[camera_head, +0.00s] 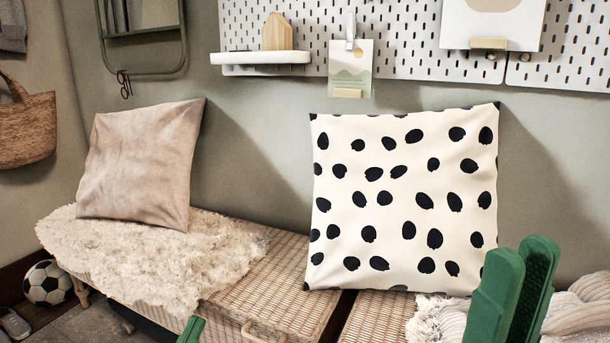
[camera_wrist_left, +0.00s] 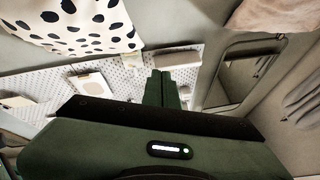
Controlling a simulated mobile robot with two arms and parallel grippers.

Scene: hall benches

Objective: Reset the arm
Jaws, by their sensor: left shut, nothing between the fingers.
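My left gripper (camera_head: 191,330) shows only as a small green tip at the bottom edge of the head view, in front of the wicker bench. In the left wrist view its two green fingers (camera_wrist_left: 162,88) are together, shut and empty, with the pegboard wall behind them. My right gripper (camera_head: 522,255) is at the lower right of the head view. Its two green fingers stand upright and apart, with a ridged inner face showing and nothing seen between them. It is in front of the spotted cushion's lower right side. The rest of both arms is hidden in the head view.
A wicker bench (camera_head: 290,262) carries a fluffy throw (camera_head: 150,262), a beige cushion (camera_head: 140,165) and a spotted cushion (camera_head: 400,200). A striped knitted textile (camera_head: 580,310) lies at right. A pegboard (camera_head: 400,35) with a shelf (camera_head: 260,58) hangs above. A football (camera_head: 47,283) sits lower left.

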